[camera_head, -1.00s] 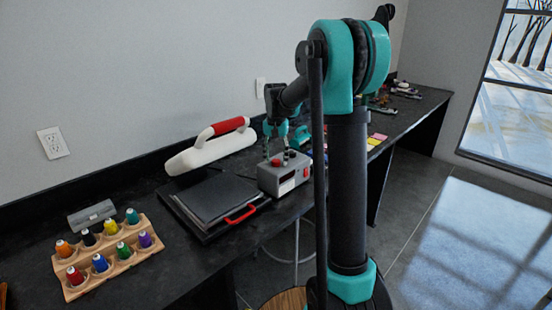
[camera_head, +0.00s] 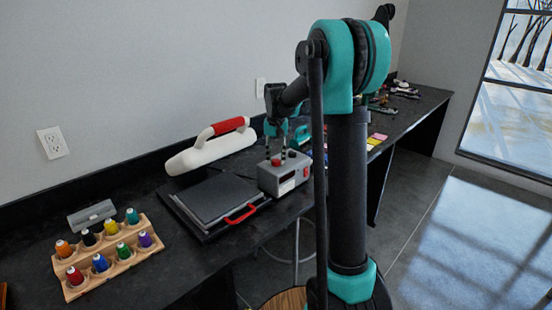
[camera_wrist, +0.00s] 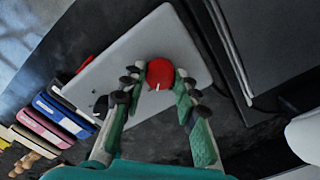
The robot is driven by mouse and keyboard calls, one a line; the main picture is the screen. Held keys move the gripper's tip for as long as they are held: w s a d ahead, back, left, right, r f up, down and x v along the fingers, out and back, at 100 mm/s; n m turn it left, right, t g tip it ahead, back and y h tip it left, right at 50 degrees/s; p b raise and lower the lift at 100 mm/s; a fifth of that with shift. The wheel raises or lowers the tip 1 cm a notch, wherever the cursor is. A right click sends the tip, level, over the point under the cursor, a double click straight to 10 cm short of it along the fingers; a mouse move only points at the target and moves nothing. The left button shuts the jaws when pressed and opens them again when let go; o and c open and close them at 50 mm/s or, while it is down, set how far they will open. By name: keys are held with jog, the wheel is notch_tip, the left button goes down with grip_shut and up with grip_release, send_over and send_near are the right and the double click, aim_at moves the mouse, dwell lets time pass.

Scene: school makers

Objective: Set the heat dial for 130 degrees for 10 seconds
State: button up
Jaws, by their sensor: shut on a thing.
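The red dial also shows in the head view (camera_head: 276,161). My gripper (camera_wrist: 157,84) is shut on the red dial, with a finger on each side of it.
The flat heat press (camera_head: 222,197) with a red handle lies left of the box. A white machine with a red grip (camera_head: 210,149) stands behind. A wooden thread rack (camera_head: 72,289) is at the left. Colourful items (camera_wrist: 52,119) lie beside the box.

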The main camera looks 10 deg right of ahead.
aim_at(276, 161)
jog(key=n, duration=0.4)
jog(key=shift+n, duration=0.3)
jog(key=n, duration=0.4)
jog(key=shift+n, duration=0.3)
jog(key=o, duration=1.2)
jog(key=shift+c, duration=0.2)
jog(key=shift+r, duration=0.1)
notch_tip(276, 161, up, 12)
jog(key=s+d+f+m+t, duration=0.2)
jog(key=s+f+m, duration=0.1)
jog(key=s+f, duration=0.8)
jog(key=s+d+f+m+t, duration=0.2)
jog(key=s+f+m, duration=0.2)
jog(key=s+f, duration=0.8)
jog(key=s, duration=0.8)
jog(key=shift+d+f, duration=0.15)
jog(key=shift+d, duration=0.05)
